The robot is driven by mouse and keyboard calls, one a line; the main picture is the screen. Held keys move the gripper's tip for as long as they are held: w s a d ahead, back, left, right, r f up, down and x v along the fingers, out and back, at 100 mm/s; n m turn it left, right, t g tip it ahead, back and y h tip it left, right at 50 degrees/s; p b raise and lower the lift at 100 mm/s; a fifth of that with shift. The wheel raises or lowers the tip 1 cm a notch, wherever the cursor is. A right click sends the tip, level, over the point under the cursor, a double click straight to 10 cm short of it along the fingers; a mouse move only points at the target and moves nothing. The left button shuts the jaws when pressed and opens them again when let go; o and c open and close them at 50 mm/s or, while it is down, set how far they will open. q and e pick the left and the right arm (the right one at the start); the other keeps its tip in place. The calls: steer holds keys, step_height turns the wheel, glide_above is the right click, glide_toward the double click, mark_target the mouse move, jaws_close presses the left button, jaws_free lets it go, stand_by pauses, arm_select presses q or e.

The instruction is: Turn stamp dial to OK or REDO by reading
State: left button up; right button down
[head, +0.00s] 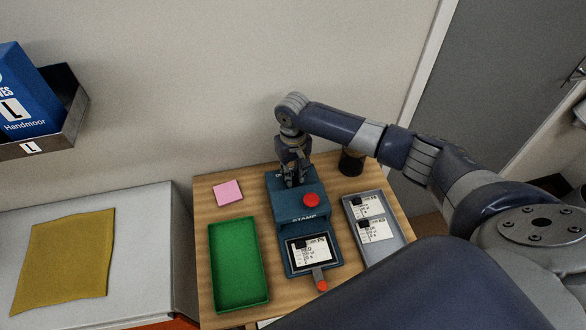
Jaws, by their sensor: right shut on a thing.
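The blue stamp machine (289,208) stands on the small wooden table, with a red button (311,200) on its top and STAMP lettering on its front. My right gripper (292,181) reaches down from above and is shut on the stamp dial at the machine's back top. The gripper hides the dial and most of its labels, so I cannot tell its setting. A printed card (308,252) lies in the machine's front bed, with a dark square at its upper left. Its handwriting is too small to read surely. My left gripper is out of view.
An empty green tray (238,301) lies left of the machine. A grey tray (399,244) with two cards (375,231) lies to the right. A pink note pad (228,193) and a dark cup (351,162) are near the back. A red-tipped lever (321,284) sticks out in front.

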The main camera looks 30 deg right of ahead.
steer(key=shift+n, duration=0.6)
steer(key=shift+p, duration=0.3)
